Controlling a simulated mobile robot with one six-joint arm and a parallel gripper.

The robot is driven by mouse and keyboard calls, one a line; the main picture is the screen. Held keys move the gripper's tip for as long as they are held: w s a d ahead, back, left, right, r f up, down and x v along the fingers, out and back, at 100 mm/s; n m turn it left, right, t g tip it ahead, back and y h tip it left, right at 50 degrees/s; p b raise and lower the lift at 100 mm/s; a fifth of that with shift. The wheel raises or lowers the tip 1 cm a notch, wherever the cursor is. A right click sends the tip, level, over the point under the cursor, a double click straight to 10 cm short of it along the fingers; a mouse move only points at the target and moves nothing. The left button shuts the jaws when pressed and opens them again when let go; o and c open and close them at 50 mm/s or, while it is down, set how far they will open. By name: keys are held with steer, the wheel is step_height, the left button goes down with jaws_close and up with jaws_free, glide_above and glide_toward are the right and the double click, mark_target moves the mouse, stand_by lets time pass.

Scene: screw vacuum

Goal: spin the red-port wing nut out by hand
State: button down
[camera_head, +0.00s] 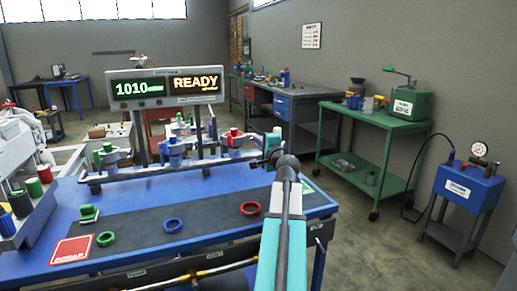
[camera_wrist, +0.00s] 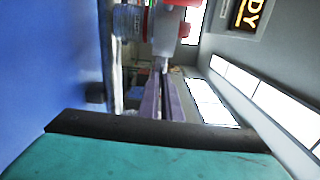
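The red port (camera_head: 234,138) is the right-most port on the grey manifold (camera_head: 140,176) at the back of the blue bench. My gripper (camera_head: 270,148) is close to its right side, at about the same height. In the wrist view my two long fingers (camera_wrist: 162,96) point toward a grey fitting with red parts (camera_wrist: 188,4) at the top edge. The fingers lie near each other with a narrow gap. I cannot tell whether the tips touch the wing nut or hold anything. The wing nut itself is not clear in either view.
Blue (camera_head: 172,150) and green (camera_head: 108,158) ports stand left along the manifold. Red (camera_head: 250,208), blue (camera_head: 172,225) and green (camera_head: 107,239) rings lie on the dark mat. A red card (camera_head: 72,250) is front left. A display (camera_head: 167,87) reading READY stands behind.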

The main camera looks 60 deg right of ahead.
steer(key=shift+d+n+b, duration=0.1)
steer(key=shift+n+b, duration=0.3)
steer(key=shift+n, duration=0.2)
steer(key=shift+r, duration=0.15)
steer(key=c, duration=2)
jaws_free()
steer(key=v, duration=0.4)
steer(key=b+v, duration=0.1)
steer(key=v, duration=0.6)
steer(key=shift+s+a+f, duration=0.2)
steer(key=shift+f, duration=0.1)
